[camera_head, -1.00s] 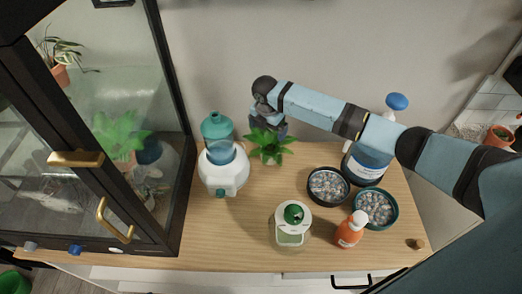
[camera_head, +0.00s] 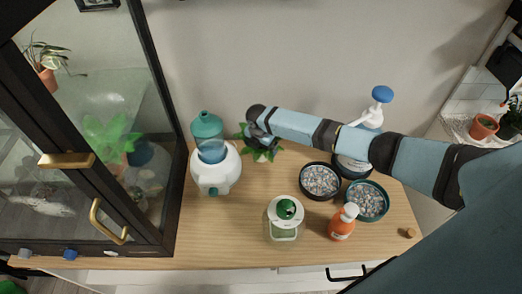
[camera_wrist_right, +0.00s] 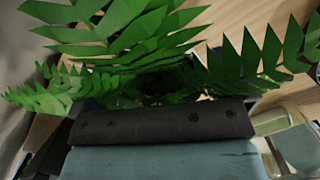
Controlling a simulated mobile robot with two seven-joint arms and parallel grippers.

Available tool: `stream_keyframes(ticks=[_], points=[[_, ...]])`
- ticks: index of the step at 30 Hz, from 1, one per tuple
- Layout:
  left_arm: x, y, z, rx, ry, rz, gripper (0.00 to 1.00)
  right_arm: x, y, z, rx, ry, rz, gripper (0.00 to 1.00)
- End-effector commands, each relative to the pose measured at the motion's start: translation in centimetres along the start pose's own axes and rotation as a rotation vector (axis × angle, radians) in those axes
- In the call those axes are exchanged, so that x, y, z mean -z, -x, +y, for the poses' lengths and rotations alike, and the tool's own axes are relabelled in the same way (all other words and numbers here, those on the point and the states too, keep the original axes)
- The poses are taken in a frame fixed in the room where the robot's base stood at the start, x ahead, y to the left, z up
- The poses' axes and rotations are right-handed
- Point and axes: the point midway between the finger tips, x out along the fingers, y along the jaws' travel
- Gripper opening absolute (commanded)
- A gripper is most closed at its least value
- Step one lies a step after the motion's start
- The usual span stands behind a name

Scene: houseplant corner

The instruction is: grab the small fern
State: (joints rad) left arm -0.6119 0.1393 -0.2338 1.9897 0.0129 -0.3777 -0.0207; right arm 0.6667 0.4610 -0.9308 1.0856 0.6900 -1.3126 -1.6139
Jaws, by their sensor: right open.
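The small fern (camera_head: 264,155) stands on the wooden cabinet top against the wall, partly covered by my right arm. Its green fronds fill the upper part of the right wrist view (camera_wrist_right: 135,32), close to the camera, and its pot cannot be made out. My right gripper (camera_head: 262,141) is open and points down over the fern, overlapping its leaves. Its fingertips are mostly hidden, and I see no grip on the plant. My left gripper is out of view.
A white and teal bottle-like device (camera_head: 214,165) stands close left of the fern. Two pebble bowls (camera_head: 320,182), an orange bottle (camera_head: 342,222) and a green-capped jar (camera_head: 285,220) stand right and in front. A glass cabinet (camera_head: 168,120) bounds the left side.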

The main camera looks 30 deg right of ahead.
Motion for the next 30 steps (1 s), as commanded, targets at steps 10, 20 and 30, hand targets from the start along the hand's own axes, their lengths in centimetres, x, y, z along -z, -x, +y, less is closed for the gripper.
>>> stream_keyframes(ticks=[10,20,30], points=[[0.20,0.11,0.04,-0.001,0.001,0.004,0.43,0.01,-1.59,0.01,-0.001,-0.001,0.000,1.00],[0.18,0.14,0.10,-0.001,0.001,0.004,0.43,-0.01,-1.52,0.03,-0.001,-0.001,0.000,0.50],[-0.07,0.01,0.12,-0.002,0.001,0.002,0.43,0.13,-1.12,-0.06,-0.002,0.000,0.000,0.50]])
